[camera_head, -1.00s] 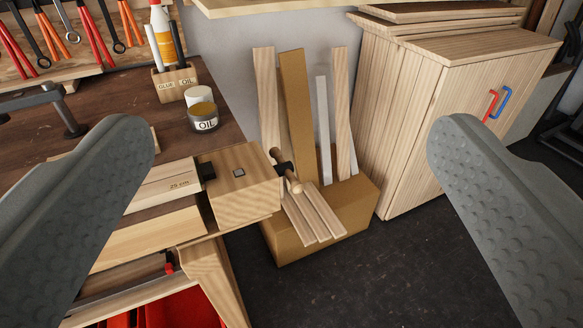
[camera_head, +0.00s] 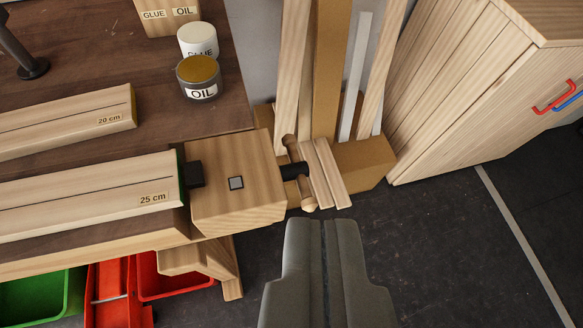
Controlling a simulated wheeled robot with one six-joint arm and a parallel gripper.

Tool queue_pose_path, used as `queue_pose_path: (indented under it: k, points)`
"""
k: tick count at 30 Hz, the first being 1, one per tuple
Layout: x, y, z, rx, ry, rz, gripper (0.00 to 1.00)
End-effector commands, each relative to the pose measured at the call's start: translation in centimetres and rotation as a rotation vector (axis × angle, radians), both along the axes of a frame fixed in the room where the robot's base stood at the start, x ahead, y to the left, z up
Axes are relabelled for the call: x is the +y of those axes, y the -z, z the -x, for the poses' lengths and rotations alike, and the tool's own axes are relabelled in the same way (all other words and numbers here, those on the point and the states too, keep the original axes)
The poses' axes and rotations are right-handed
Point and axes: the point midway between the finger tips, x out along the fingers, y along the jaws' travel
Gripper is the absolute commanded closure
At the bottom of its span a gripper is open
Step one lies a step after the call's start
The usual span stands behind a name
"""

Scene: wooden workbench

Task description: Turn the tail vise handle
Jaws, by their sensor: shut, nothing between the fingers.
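The tail vise (camera_head: 238,185) is a wooden block at the right end of the workbench, with a small dark square on top. A black screw (camera_head: 293,171) sticks out of its right side and carries the wooden handle bar (camera_head: 305,190). The handle runs from upper left to lower right in the picture, with a rounded knob at its lower end. My gripper (camera_head: 325,224) is shut and empty. Its tips appear just below the handle's lower end in the picture; I cannot tell whether they touch it.
A cardboard box (camera_head: 365,165) with wooden boards stands behind the handle. A wooden cabinet (camera_head: 465,85) is at right. An oil can (camera_head: 199,80) and marked wood pieces (camera_head: 85,195) lie on the bench. Red and green bins (camera_head: 40,297) sit below. The dark floor at lower right is clear.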

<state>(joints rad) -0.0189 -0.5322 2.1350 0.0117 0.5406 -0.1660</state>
Motion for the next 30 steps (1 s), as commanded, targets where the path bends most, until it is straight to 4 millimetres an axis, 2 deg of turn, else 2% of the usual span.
queue_pose_path:
  k: [3, 18, 24, 30]
  points:
    - [0.3, 1.1, -2.8, 0.099, -0.022, 0.024, 1.00]
    - [1.6, 6.8, -12.9, 0.499, -0.142, 0.112, 1.00]
    - [2.1, 9.0, -15.6, 0.626, -0.189, 0.134, 1.00]
    - [2.3, 9.9, -16.7, 0.680, -0.211, 0.142, 1.00]
